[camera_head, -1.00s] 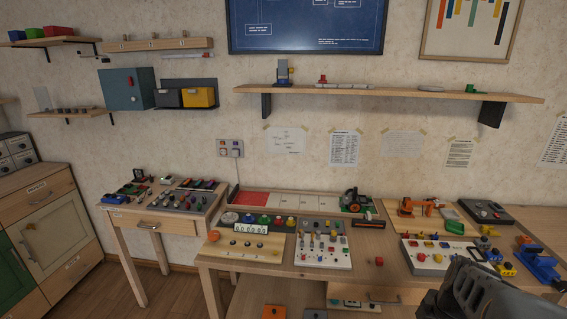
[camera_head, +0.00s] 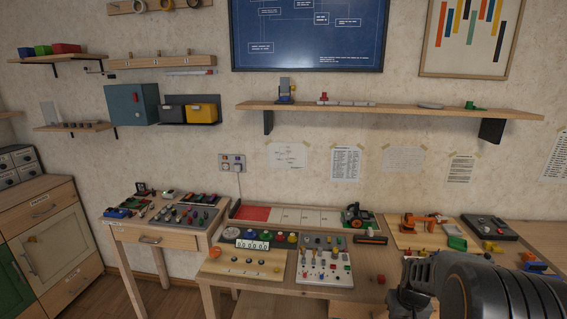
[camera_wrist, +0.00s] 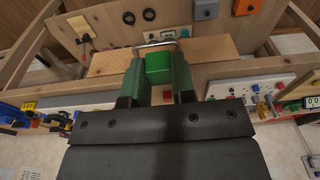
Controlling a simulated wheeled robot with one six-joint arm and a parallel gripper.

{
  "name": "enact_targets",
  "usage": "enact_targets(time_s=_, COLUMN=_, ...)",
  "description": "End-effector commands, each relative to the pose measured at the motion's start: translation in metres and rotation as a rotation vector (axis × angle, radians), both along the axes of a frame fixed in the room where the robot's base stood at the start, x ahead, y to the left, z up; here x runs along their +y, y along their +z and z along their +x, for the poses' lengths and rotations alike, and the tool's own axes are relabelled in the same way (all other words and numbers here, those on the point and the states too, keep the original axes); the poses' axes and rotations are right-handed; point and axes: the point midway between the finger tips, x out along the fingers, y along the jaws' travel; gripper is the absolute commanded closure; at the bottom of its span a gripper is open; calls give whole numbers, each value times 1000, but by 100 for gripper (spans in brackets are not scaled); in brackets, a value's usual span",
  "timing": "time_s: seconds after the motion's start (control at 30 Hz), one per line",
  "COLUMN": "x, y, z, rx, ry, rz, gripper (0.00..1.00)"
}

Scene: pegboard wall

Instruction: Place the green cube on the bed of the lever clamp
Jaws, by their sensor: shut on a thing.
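My gripper (camera_wrist: 158,82) is shut on the green cube (camera_wrist: 158,67), which sits between its two dark green fingers in the wrist view. In the head view my gripper (camera_head: 413,262) is at the lower right, in front of the workbench, and the cube cannot be made out there. An orange device with a lever-like arm (camera_head: 425,219), possibly the lever clamp, lies on a wooden board at the right of the bench. Its bed cannot be made out clearly.
The workbench (camera_head: 375,262) carries a white control panel (camera_head: 323,276), a wooden button panel (camera_head: 240,262) and a dark grey plate (camera_head: 490,228). A long shelf (camera_head: 385,111) hangs above. A smaller table (camera_head: 155,236) stands left.

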Motion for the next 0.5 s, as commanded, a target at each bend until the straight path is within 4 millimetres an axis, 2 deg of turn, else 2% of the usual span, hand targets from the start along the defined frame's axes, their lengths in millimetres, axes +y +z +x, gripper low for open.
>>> enact_targets(time_s=0.1, x=41, y=-28, z=24, rx=11, ry=-77, rz=3, gripper=100)
enact_targets(time_s=0.2, x=74, y=-53, z=32, rx=10, ry=-65, rz=2, gripper=100)
enact_targets(time_s=0.33, x=109, y=-79, z=28, rx=8, ry=19, rz=2, gripper=100)
enact_targets(time_s=0.5, x=136, y=-97, z=17, rx=4, ry=88, rz=2, gripper=100)
